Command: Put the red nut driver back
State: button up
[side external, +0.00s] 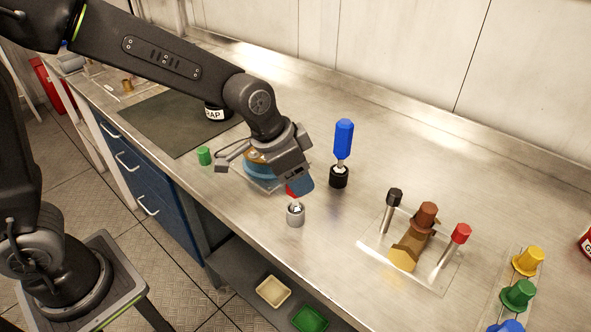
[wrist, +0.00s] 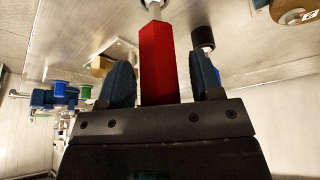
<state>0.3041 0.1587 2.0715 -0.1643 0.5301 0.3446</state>
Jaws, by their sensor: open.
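The red nut driver (wrist: 160,62) shows in the wrist view as a red faceted handle between my gripper's two blue fingertips (wrist: 163,84), with a visible gap on each side. My gripper (side external: 299,181) is open around the handle. In the side view, only a bit of the red handle (side external: 291,191) shows below the fingers; the rest is hidden. Its lower end is at a small grey metal cylinder (side external: 295,215) on the counter. A blue nut driver (side external: 343,140) stands upright in a black cylinder (side external: 338,177) to the right.
A clear plate (side external: 433,283) with a brown valve (side external: 411,243), a black-handled and a red-topped part stands at right. Yellow, green and blue knobs (side external: 518,293) are at far right. A dark mat (side external: 165,122), black cap (side external: 216,113) and green cylinder (side external: 204,155) are at left. Counter beyond the blue driver is clear.

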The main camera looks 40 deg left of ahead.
jog(key=v, duration=1.2)
jog(key=s+a+f+n+t+y, duration=0.1)
jog(key=s+a+f+n+y, duration=0.1)
jog(key=s+a+n, duration=0.4)
jog(key=s+a, duration=0.5)
jog(key=s, duration=0.2)
jog(key=shift+s+a+f+t, duration=0.2)
jog(key=shift+s+a+t, duration=0.05)
jog(key=shift+s+t, duration=0.05)
dwell(0.4)
